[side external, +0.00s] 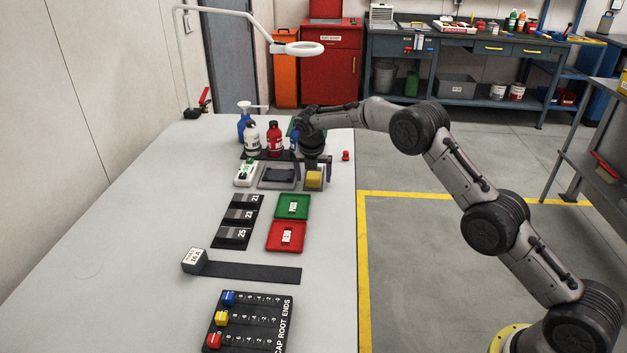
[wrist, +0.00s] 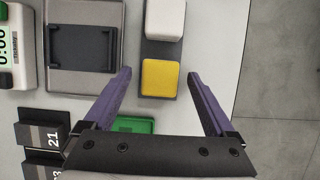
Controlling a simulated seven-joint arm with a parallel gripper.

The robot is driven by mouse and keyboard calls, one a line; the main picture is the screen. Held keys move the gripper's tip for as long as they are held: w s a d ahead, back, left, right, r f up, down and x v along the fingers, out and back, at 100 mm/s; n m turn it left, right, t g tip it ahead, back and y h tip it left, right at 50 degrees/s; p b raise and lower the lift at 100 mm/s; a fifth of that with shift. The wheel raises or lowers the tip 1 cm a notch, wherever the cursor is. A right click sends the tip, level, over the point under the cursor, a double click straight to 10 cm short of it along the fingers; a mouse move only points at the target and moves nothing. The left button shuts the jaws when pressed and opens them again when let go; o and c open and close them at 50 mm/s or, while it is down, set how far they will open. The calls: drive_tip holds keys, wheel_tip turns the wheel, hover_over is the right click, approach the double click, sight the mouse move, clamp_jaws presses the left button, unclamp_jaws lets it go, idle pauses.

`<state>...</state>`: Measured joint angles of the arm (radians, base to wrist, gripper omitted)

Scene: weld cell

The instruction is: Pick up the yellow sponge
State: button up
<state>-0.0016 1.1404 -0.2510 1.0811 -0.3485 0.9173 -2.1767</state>
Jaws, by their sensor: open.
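The yellow sponge (side external: 313,179) is a small block near the far right edge of the table, beside a grey device. In the wrist view the yellow sponge (wrist: 160,78) lies on a dark strip, just below a white block (wrist: 165,18). My gripper (wrist: 159,82) is open and empty there, with its two purple fingers apart, one to the left and one to the right of the sponge. In the side view my gripper (side external: 314,163) is right above the sponge and partly hides what is behind it. I cannot tell the exact height gap.
A grey device (side external: 279,175) stands just left of the sponge. Bottles (side external: 274,139) stand behind. A green tray (side external: 293,206) and a red tray (side external: 286,236) lie in front, with dark numbered blocks (side external: 238,215) to their left. The table edge is close on the right.

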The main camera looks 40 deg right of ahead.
drive_tip(key=c, duration=1.4)
drive_tip(key=shift+r, duration=0.1)
